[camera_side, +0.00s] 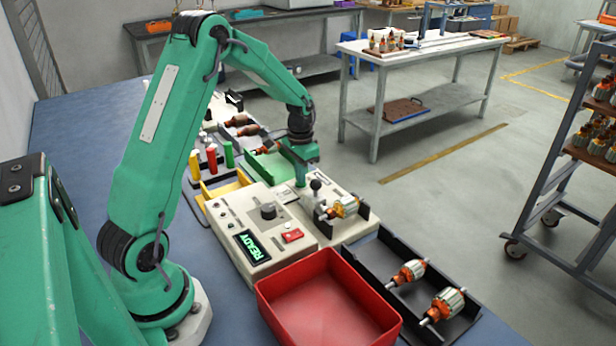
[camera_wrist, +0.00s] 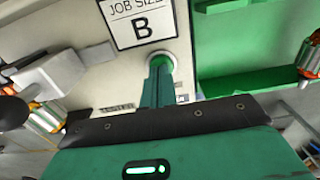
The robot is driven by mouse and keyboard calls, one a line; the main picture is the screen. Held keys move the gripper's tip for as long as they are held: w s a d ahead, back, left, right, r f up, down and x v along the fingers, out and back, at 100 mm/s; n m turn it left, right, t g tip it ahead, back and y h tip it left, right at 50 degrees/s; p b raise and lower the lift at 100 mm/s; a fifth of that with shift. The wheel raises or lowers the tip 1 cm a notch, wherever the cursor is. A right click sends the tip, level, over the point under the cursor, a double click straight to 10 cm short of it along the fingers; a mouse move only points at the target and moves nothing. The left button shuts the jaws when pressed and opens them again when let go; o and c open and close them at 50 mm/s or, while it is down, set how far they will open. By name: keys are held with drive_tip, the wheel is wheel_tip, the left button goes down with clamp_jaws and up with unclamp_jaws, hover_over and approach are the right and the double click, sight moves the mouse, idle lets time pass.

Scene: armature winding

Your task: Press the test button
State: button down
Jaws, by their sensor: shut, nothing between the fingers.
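My gripper (camera_side: 300,182) is shut and empty, pointing down at the far part of the cream tester box (camera_side: 225,222). In the wrist view its teal fingers (camera_wrist: 160,72) end at a round green button with a pale ring (camera_wrist: 163,56), just below a "JOB SIZE B" label (camera_wrist: 143,20). The fingertips cover much of the button. I cannot tell whether they touch it or how far it is pressed. In the side view the gripper hides the button. The tester's screen (camera_side: 252,246) reads READY in green.
A black-ball lever (camera_side: 315,185) and a held armature (camera_side: 343,207) stand right of my gripper. The box carries a black knob (camera_side: 268,211) and a red switch (camera_side: 292,235). A red bin (camera_side: 328,312) and black tray (camera_side: 398,256) lie in front; a green tray (camera_side: 265,166) lies behind.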

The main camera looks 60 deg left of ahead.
drive_tip(key=shift+f, duration=0.15)
drive_tip(key=shift+s+f, duration=0.1)
drive_tip(key=shift+f, duration=0.9)
drive_tip(key=shift+r, duration=0.1)
wheel_tip(320, 180, up, 15)
drive_tip(key=shift+w, duration=0.3)
idle(0.7)
